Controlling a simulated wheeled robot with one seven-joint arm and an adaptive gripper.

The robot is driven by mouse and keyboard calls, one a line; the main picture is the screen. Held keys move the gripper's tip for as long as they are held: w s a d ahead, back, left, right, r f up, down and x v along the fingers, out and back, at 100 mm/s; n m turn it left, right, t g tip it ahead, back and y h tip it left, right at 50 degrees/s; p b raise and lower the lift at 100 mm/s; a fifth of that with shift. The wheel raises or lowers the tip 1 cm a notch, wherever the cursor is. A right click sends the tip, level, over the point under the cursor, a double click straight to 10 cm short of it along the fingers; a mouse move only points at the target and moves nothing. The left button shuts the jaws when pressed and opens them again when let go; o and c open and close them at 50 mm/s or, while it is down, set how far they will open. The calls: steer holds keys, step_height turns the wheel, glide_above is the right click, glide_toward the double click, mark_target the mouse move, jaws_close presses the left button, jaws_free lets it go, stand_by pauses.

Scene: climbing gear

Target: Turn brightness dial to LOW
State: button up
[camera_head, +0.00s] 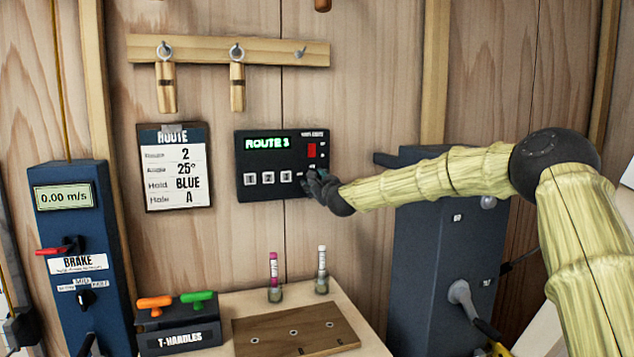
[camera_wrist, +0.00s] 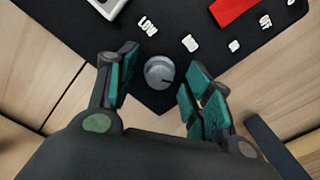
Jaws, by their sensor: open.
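The brightness dial (camera_wrist: 159,72) is a small round grey knob with a dark pointer line toward its lower right in the wrist view. It sits near the corner of the black control panel (camera_head: 268,150), with a white LOW label (camera_wrist: 148,26) nearby and a second label (camera_wrist: 190,43) that is hard to read. My gripper (camera_wrist: 164,62) is open, its teal-padded fingers on either side of the dial with small gaps visible. In the head view my gripper (camera_head: 316,185) is at the panel's lower right corner and hides the dial.
The panel has a green ROUTE 3 display (camera_head: 267,143), a red switch (camera_head: 311,150) and several white buttons. A route card (camera_head: 174,168) hangs left of it. A dark grey cabinet (camera_head: 425,260) stands right, behind my arm.

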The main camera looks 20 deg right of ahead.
steer(key=c, duration=1)
steer(key=shift+d, duration=0.1)
